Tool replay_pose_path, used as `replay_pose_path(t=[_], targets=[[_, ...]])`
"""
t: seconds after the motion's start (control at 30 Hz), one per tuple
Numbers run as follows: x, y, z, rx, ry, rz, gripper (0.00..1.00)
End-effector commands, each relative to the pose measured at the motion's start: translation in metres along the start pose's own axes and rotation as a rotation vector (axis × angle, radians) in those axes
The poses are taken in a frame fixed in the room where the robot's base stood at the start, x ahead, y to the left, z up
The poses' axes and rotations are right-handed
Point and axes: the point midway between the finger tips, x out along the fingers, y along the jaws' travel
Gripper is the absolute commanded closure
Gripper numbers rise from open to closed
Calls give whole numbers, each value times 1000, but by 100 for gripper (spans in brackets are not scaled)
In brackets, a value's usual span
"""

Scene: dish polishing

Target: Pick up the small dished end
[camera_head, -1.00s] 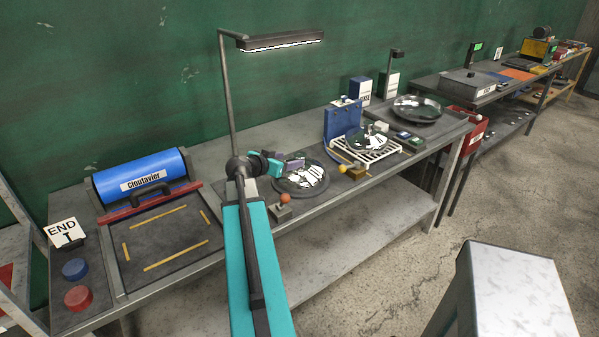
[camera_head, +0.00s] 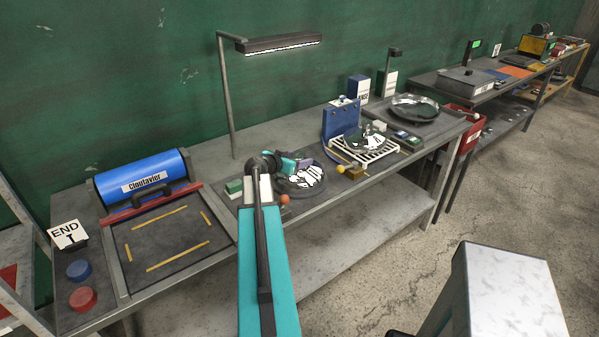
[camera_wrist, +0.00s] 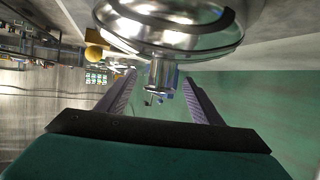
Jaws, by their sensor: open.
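My gripper (camera_head: 306,163) is open and empty, its fingers pointing right along the bench. A round shiny metal dish (camera_head: 300,183) lies just under and beside it. A smaller-looking shiny dished piece (camera_head: 364,140), apparently the small dished end, rests on a white rack (camera_head: 366,156) further right. In the wrist view a polished dished piece (camera_wrist: 170,35) fills the top, with a short metal stub (camera_wrist: 160,76) in line with the gap between my fingers (camera_wrist: 160,85). I cannot tell for certain which of the two dishes this is. No grip contact shows.
A yellow ball (camera_head: 340,168) and an orange ball (camera_head: 284,198) stand near the bench's front edge. A blue box (camera_head: 341,121) stands behind the rack. A larger dish (camera_head: 415,107) lies on the tray further right. A lamp (camera_head: 280,43) overhangs the bench.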

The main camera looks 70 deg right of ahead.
Motion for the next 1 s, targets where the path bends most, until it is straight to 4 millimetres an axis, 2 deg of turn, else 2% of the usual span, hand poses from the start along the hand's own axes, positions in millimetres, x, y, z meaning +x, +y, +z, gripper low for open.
replay_pose_path(t=[0.33,0.8,1.0], targets=[[6,-1,-2,-1,-1,-1,40],[44,-1,-2,-1,-1,-1,40],[51,0,0,-1,0,-2,40]])
